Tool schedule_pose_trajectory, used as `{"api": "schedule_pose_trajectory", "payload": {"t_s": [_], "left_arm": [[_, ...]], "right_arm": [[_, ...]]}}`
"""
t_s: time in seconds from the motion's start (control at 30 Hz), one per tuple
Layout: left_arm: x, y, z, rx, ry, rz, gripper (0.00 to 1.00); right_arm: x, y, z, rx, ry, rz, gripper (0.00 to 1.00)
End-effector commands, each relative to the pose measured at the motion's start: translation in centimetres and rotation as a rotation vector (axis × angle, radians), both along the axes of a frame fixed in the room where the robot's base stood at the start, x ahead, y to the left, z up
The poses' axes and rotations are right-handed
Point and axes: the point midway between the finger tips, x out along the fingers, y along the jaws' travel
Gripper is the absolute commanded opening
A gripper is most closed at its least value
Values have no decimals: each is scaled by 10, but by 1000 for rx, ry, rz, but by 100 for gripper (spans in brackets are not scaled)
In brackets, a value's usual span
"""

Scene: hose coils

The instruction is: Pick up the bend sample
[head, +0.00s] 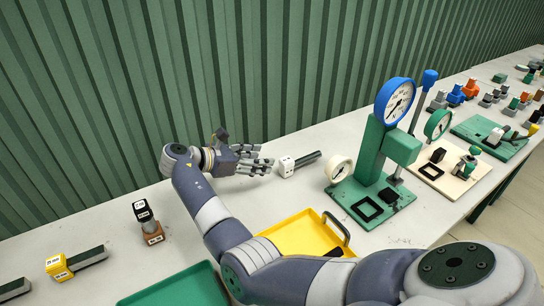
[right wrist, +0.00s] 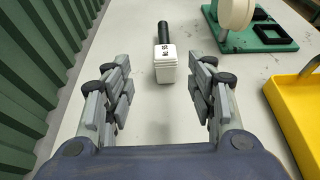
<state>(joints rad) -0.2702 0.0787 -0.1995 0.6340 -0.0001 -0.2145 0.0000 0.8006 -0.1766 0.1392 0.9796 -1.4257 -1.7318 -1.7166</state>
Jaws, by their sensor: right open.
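The bend sample appears to be the white block with printed marks and a dark rod (head: 287,166), lying on the bench near the green wall. In the right wrist view the white block (right wrist: 165,68) lies ahead, between the lines of my fingers, with its dark rod pointing away. My right gripper (head: 266,163) is open and empty, its fingers low over the bench and pointing at the block's near end. In the wrist view the fingers stand apart on both sides, with a gap to the block. My left gripper is not in view.
A yellow tray (head: 292,232) lies in front, partly behind my right arm. A green gauge press (head: 370,150) stands right of the sample, with a small round cream disc (head: 338,169) nearby. Yellow-ended (head: 57,267) and black-topped (head: 143,211) pieces lie left. A green tray (head: 180,287) is at the front.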

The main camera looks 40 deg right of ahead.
Motion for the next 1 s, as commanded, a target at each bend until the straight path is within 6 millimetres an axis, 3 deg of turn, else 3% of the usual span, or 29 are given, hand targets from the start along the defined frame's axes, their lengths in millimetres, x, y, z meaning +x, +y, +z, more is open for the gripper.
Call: {"api": "schedule_pose_trajectory", "payload": {"t_s": [0.2, 0.4, 0.57, 0.83, 1.0], "left_arm": [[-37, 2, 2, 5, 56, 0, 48], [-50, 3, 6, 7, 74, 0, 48], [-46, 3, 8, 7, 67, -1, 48], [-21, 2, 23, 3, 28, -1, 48], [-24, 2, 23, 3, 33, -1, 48]], "right_arm": [[-3, -19, -6, -2, 3, -4, 52], [-6, -45, -17, -2, 2, -1, 52], [-8, -54, -22, 0, 0, -1, 52], [-19, -87, -39, -2, 2, -1, 52], [-20, -97, -44, 0, 1, -1, 52]]}}
